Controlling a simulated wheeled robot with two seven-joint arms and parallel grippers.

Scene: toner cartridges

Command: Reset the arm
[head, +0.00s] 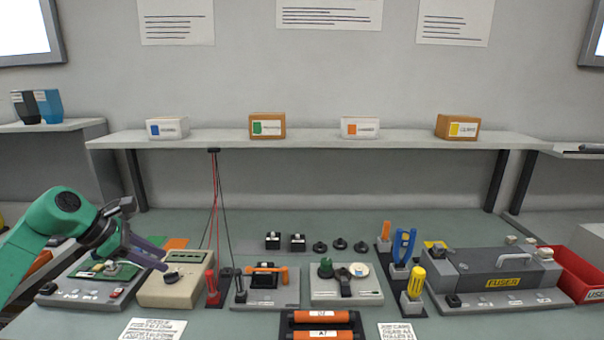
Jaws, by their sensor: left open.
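My left arm, green, comes in from the left edge. Its gripper (160,257) is open, with dark purplish fingers pointing right and slightly down. I see nothing held between the fingers. The fingers overlap the gap between a grey board fixture (75,293) with a green plate and a beige box (178,289) with a dark knob. I cannot tell whether they touch either one. My right gripper is out of view. Two orange cylinders, the upper (318,317) and the lower one marked A7 (322,335), lie in a black holder at the front middle.
A grey fuser unit (500,275) and a red bin (582,280) stand at the right. Upright tools, including yellow-handled (416,280) and red-handled (211,283) ones, stand on the bench. Small boxes line the shelf (320,140). Two printed cards lie at the front.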

